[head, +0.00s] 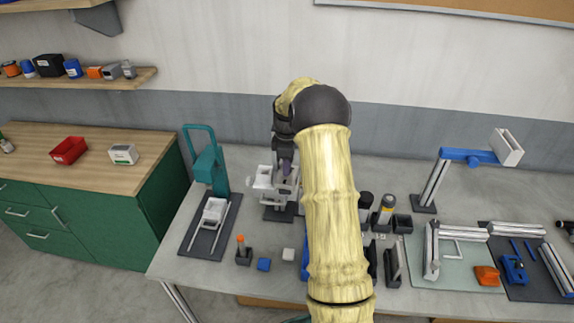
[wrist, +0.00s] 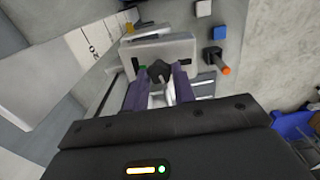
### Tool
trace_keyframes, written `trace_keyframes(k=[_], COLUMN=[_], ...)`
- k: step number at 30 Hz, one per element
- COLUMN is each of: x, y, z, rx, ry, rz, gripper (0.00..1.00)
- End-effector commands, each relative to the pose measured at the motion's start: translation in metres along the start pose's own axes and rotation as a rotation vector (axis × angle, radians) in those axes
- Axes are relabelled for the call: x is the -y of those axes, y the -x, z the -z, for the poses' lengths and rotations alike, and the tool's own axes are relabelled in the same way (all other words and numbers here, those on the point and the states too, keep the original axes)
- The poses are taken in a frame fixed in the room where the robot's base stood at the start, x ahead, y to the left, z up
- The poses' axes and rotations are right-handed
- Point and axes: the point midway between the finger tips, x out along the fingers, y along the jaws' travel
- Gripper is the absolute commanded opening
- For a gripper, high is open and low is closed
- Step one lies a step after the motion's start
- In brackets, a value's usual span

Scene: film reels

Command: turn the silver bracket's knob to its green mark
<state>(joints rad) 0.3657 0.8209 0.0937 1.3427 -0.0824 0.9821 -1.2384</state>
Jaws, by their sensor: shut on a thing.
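The silver bracket (head: 264,178) stands on a dark base on the grey table, left of my arm. In the wrist view its pale plate (wrist: 183,50) faces my gripper. A dark knob (wrist: 158,70) sits at the front of the plate. A small green mark (wrist: 142,68) shows just left of the knob. My gripper (wrist: 159,84), with purple fingers, is shut on the knob, one finger on each side. In the head view my gripper (head: 286,168) is at the bracket, and my arm hides part of it. The knob's pointer direction is not clear.
A teal press (head: 208,165) stands left of the bracket. An orange-topped tool in a holder (head: 241,248), a blue block (head: 264,264) and a white block (head: 288,254) lie in front. Dark jars (head: 366,202) stand right of my arm.

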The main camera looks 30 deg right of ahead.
Motion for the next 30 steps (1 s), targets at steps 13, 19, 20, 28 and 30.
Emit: trace_keyframes(k=[13, 19, 20, 28, 30], x=[-0.0002, -0.0002, -0.0002, -0.0002, -0.0002], y=[0.0002, 0.0003, 0.0003, 0.0004, 0.0005], z=[-0.0002, 0.0001, 0.0001, 0.0004, 0.0004], rx=[0.000, -0.001, -0.001, -0.001, -0.001], ry=[-0.170, -0.217, -0.224, -0.261, -0.267], rz=[-0.001, -0.001, -0.001, -0.001, -0.001], gripper=[0.03, 0.03, 0.03, 0.03, 0.03])
